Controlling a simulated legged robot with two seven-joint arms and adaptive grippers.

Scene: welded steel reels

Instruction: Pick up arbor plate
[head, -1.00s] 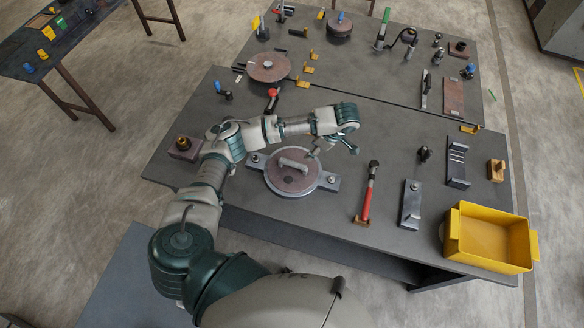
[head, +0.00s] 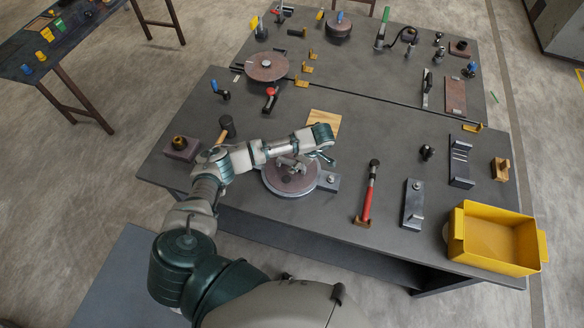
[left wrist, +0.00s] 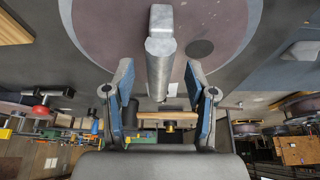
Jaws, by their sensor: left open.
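The arbor plate seems to be the round brownish disc with a raised grey handle (head: 278,184), lying on a grey base with side lugs near the table's front edge. My left gripper (head: 306,162) is just above it and partly hides the handle. In the left wrist view, the open left gripper (left wrist: 160,82) has its two blue-padded fingers on either side of the grey handle (left wrist: 160,50). The disc (left wrist: 225,25) fills the top of that view. My right gripper is not in view.
A red-handled tool (head: 368,195), a grey bracket (head: 413,205) and a yellow bin (head: 492,240) lie to the right. A wooden square (head: 324,122) lies behind the wrist. A mallet (head: 227,127) and a brown block (head: 181,148) are left. Another disc (head: 267,66) sits farther back.

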